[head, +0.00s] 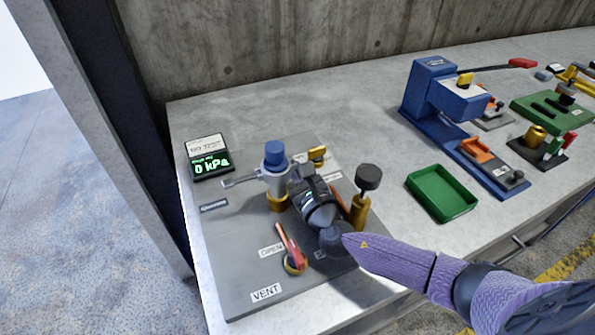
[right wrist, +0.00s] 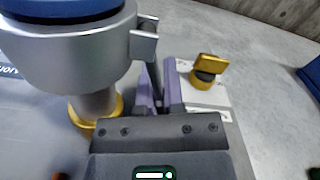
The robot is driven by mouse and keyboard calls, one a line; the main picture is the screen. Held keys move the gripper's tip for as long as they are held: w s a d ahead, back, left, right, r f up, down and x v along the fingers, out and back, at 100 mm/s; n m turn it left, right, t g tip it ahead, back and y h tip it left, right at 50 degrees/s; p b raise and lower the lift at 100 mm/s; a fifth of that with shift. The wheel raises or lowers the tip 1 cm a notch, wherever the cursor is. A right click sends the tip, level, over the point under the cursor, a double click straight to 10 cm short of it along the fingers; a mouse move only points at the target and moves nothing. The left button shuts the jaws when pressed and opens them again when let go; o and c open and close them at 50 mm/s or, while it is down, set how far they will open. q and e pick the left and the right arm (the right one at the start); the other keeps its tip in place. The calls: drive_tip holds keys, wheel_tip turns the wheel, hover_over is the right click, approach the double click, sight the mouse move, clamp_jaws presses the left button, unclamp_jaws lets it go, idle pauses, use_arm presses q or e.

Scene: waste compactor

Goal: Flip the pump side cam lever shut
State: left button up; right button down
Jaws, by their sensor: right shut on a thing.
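The coupling (head: 274,178) is a silver body with a blue cap (head: 275,150), on a gold base on the grey panel. One silver cam lever (head: 238,181) sticks out to its left. In the right wrist view the coupling (right wrist: 70,60) fills the left side, with a silver lug (right wrist: 143,42) on its right. A thin grey cam lever (right wrist: 153,72) runs down from this lug between the purple fingers. My right gripper (right wrist: 160,92) is shut on this lever, close beside the coupling. In the head view my wrist hides the lever. My left gripper is out of view.
A gold knob (right wrist: 207,66) stands just right of my fingers. A black-topped gold post (head: 365,190), a red VENT lever (head: 290,247) and a 0 kPa display (head: 211,163) are nearby. A green tray (head: 441,207) and a blue press (head: 440,100) stand to the right.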

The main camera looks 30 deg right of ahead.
drive_tip(key=shift+a+f+m, duration=0.15)
drive_tip(key=shift+a+m, duration=0.25)
drive_tip(key=shift+m, duration=0.6)
drive_tip(key=c, duration=0.7)
unclamp_jaws()
drive_tip(key=shift+c, duration=0.2)
